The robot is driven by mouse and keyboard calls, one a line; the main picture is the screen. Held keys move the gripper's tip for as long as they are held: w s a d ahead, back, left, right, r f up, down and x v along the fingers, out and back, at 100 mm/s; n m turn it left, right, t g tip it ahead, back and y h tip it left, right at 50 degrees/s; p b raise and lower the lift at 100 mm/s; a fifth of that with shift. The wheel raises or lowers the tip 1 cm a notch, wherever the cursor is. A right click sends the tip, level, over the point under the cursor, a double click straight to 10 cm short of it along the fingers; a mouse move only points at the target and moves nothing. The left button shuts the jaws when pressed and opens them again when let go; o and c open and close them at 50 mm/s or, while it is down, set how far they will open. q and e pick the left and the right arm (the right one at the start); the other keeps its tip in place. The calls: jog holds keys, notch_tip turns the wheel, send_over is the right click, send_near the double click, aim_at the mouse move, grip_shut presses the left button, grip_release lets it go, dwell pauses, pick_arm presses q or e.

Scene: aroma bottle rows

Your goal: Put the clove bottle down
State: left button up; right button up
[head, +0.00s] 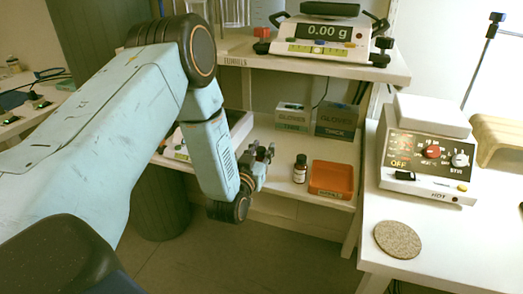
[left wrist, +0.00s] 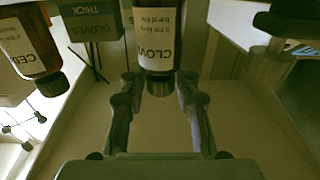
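The clove bottle (left wrist: 155,35) shows in the left wrist view with its label upside down and its dark cap toward me. It is between the fingertips of my left gripper (left wrist: 159,82), which lie along both its sides and look closed on it. Its base is out of view, so I cannot tell whether it touches the shelf. In the head view my left gripper (head: 264,156) is over the middle shelf (head: 285,193), and I cannot make out the clove bottle there. My right gripper is not in view.
Another bottle (head: 300,168), its label starting "CED" in the left wrist view (left wrist: 30,45), stands just right of the gripper. An orange tray (head: 331,179) is beside it. Glove boxes (head: 337,122) stand behind. A scale (head: 325,38) is on the shelf above.

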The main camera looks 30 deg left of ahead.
pick_arm(q)
jog(key=shift+o, duration=1.1)
jog(key=shift+r, duration=0.25)
jog(key=p+v, duration=0.3)
jog(key=v, duration=0.9)
jog(key=s+d+f+m+g+h, duration=0.1)
jog(key=s+d+f+g+h, duration=0.1)
jog(key=s+d+f+g, duration=0.45)
jog(key=s+d+f+m+g+h, duration=0.15)
jog(key=s+f, duration=0.25)
jog(key=f, duration=0.5)
jog(key=s+d+f+g, duration=0.1)
jog(key=s+g, duration=0.3)
jog(key=s, duration=0.5)
jog(key=s+d+f+g, duration=0.1)
jog(key=s+f+g, duration=0.2)
jog(key=s, duration=0.6)
jog(key=shift+s+f+g+h, duration=0.25)
jog(key=shift+g+h, duration=0.2)
jog(key=shift+g, duration=0.75)
